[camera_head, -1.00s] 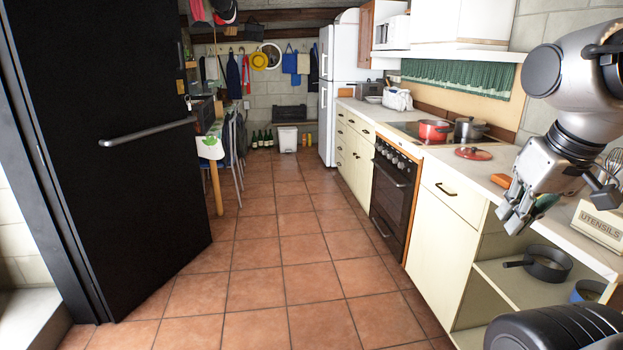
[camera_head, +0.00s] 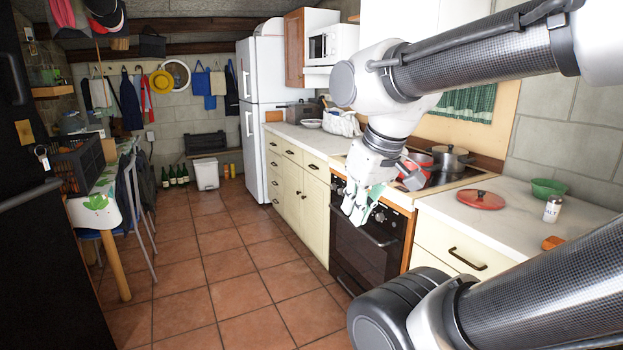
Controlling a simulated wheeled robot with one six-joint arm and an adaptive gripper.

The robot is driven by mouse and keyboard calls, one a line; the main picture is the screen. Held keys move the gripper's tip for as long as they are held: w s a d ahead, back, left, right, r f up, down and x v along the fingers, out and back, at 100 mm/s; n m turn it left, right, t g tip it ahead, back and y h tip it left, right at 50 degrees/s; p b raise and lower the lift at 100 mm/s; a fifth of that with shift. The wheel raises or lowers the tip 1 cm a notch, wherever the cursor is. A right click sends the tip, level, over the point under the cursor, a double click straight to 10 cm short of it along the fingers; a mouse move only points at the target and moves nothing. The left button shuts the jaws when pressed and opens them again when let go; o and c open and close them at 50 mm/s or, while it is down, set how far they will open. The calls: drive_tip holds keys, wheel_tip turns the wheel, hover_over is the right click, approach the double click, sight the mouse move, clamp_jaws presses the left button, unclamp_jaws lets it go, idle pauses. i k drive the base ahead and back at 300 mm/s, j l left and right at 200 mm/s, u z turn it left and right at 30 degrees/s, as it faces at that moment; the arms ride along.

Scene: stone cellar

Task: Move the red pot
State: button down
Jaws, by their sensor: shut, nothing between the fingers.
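The red pot (camera_head: 420,159) stands on the black cooktop (camera_head: 467,177), beside a grey pot (camera_head: 450,160). My wrist hides part of its left side. A red lid (camera_head: 480,200) lies on the worktop to the right of the cooktop, apart from the pot. My gripper (camera_head: 355,213) points down in front of the oven, to the left of the red pot in the picture. It is shut and empty, and I see no contact with the pot.
The oven (camera_head: 362,250) is below the cooktop. A green bowl (camera_head: 548,189) and a salt shaker (camera_head: 552,209) stand on the right worktop. A table (camera_head: 100,205) is at left. The tiled floor (camera_head: 215,260) between is clear.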

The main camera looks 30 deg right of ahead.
sight(413, 167)
drive_tip(key=i+z, duration=0.25)
drive_tip(key=i, duration=0.3)
drive_tip(key=i+j+z, duration=0.25)
drive_tip(key=i, duration=0.3)
drive_tip(key=i+z, duration=0.25)
drive_tip(key=z, duration=0.15)
drive_tip(key=i+z, duration=0.25)
drive_tip(key=z, duration=0.15)
drive_tip(key=i+z, duration=0.35)
drive_tip(key=i+j+z, duration=0.15)
drive_tip(key=z, duration=0.25)
drive_tip(key=i+j+z, duration=0.35)
drive_tip(key=k+l, duration=0.05)
drive_tip(key=l, duration=0.05)
